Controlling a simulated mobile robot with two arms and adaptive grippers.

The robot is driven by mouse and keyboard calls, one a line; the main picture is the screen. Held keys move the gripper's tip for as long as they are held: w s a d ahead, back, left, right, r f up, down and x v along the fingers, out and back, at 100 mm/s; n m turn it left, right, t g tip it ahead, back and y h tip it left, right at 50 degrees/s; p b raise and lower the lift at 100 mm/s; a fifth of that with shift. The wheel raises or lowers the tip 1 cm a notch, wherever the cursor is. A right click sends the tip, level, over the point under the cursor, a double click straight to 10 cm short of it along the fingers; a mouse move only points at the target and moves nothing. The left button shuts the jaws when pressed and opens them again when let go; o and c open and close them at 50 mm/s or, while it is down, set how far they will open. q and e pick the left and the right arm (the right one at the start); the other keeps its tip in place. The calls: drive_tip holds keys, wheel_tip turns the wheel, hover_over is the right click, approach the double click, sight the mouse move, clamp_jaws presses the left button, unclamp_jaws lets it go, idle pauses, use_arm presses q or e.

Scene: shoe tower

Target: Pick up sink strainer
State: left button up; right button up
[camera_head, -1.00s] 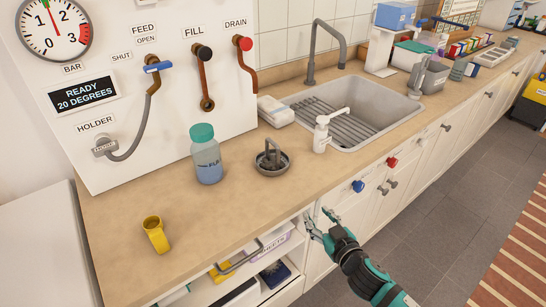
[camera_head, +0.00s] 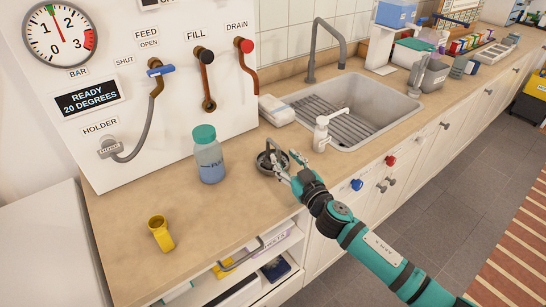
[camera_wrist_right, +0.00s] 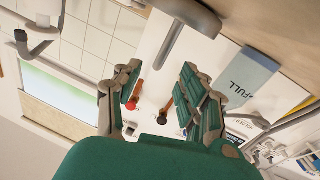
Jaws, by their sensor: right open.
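The sink strainer (camera_head: 266,160) is a round grey metal dish with an upright stem, standing on the counter left of the sink. My right gripper (camera_head: 286,164) is open at its near right side, and its fingers partly cover the strainer. In the right wrist view, the strainer (camera_wrist_right: 190,18) shows at the top, with its stem pointing down toward the space between the spread fingers (camera_wrist_right: 160,80). Nothing is held between them. Whether a finger touches the strainer I cannot tell. My left gripper is not in view.
A bottle with a green cap (camera_head: 209,160) stands left of the strainer. A white soap dispenser (camera_head: 321,135) stands to its right by the sink (camera_head: 385,112). The counter (camera_head: 125,205) between cup and bottle is clear.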

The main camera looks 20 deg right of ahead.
sight(279, 150)
drive_tip(key=w, duration=0.1)
drive_tip(key=w+p, duration=0.1)
drive_tip(key=w, duration=0.1)
drive_tip(key=w+a, duration=0.1)
drive_tip(key=w, duration=0.1)
drive_tip(key=shift+r, duration=0.2)
drive_tip(key=shift+w, duration=0.2)
drive_tip(key=shift+s, duration=0.1)
clamp_jaws()
